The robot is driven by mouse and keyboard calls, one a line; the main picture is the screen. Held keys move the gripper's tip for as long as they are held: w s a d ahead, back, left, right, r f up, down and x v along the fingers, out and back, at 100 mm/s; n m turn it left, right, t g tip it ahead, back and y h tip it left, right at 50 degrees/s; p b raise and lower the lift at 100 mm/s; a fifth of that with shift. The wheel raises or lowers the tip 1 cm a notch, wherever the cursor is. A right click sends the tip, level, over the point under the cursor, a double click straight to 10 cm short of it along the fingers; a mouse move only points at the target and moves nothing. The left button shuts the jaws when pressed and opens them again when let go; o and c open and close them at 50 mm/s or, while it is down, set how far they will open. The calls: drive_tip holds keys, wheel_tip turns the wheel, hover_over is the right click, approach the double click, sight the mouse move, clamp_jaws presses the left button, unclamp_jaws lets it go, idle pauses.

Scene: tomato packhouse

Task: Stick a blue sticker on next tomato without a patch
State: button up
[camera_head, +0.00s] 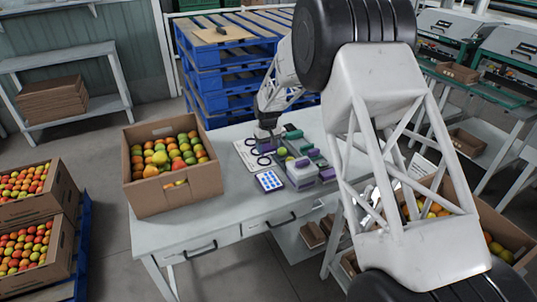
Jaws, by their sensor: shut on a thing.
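My gripper (270,134) is at the far side of the white table, small and partly hidden in the picture. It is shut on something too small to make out. A sheet with rows of blue stickers (269,181) lies near the table's front edge. A cardboard box (150,201) on the left of the table holds many red, orange, yellow and green tomatoes (165,156). A small yellow-green round thing (281,151), perhaps a tomato, sits at the grey tray (303,180), just in front of my gripper. Patches on single tomatoes cannot be made out.
Purple and green pieces (302,163) stand on the grey tray. A white sheet with dark rings (254,154) lies left of it. Another tomato box (499,213) is at the right, partly behind my arm. The table's front (200,215) is clear. Blue pallets (215,85) stand behind.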

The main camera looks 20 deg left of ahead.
drive_tip(key=w+a+r, duration=0.1)
drive_tip(key=w+a, duration=0.3)
drive_tip(key=w, duration=0.7)
drive_tip(key=w+a+r, duration=0.1)
drive_tip(key=w+a, duration=0.3)
drive_tip(key=w, duration=0.7)
drive_tip(key=shift+w+a+r, duration=0.2)
drive_tip(key=shift+w, duration=0.2)
drive_tip(key=shift+f, duration=0.15)
drive_tip(key=shift+f, duration=2.85)
drive_tip(key=shift+f, duration=0.55)
wheel_tip(320, 180, up, 7)
idle(1.2)
idle(0.3)
